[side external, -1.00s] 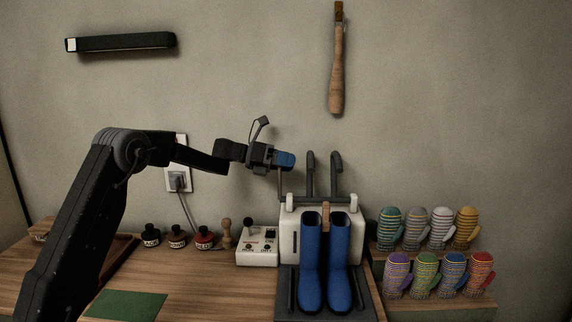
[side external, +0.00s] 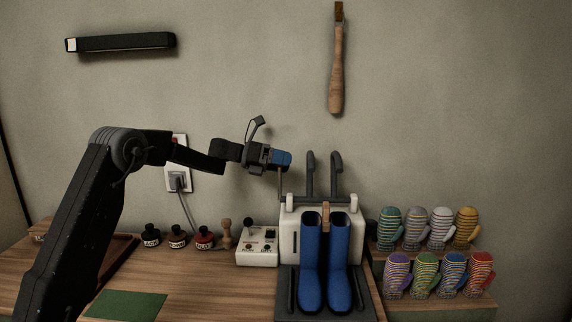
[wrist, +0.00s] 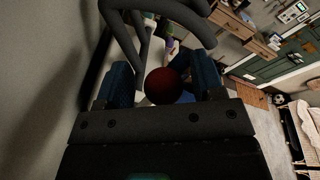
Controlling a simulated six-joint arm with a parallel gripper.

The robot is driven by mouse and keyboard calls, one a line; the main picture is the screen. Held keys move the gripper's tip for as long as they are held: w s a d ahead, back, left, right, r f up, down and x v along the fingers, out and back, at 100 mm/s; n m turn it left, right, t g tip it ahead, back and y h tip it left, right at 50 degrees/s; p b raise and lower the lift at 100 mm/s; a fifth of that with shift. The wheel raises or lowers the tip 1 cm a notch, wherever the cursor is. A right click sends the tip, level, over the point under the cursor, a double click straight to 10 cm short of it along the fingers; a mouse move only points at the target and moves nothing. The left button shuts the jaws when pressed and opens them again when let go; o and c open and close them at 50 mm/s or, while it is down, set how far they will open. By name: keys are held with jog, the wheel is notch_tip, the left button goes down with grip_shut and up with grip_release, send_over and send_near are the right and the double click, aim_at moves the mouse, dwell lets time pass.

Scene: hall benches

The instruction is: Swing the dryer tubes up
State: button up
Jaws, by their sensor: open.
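The boot dryer (side external: 289,245) is a white box with two dark grey hooked tubes (side external: 310,178) standing upright above it. A thin lever (side external: 281,187) rises at its left side. My gripper (side external: 287,160), with blue fingers, is at the top of this lever, left of the tubes. In the wrist view a dark red ball knob (wrist: 166,86) sits between my open fingers (wrist: 165,88), with a gap visible to each side. The tubes also cross the top of the wrist view (wrist: 143,42). In the side view the knob is hidden by the fingers.
Blue boots (side external: 311,265) stand on a dark tray (side external: 357,305) before the dryer. A white control box (side external: 257,255), a wooden stamp (side external: 227,237) and ink bottles (side external: 178,240) are to the left. Striped mittens (side external: 425,275) stand right. The wall is close behind.

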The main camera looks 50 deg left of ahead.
jog(key=v, duration=1.2)
jog(key=shift+s+a, duration=0.25)
jog(key=shift+r, duration=0.15)
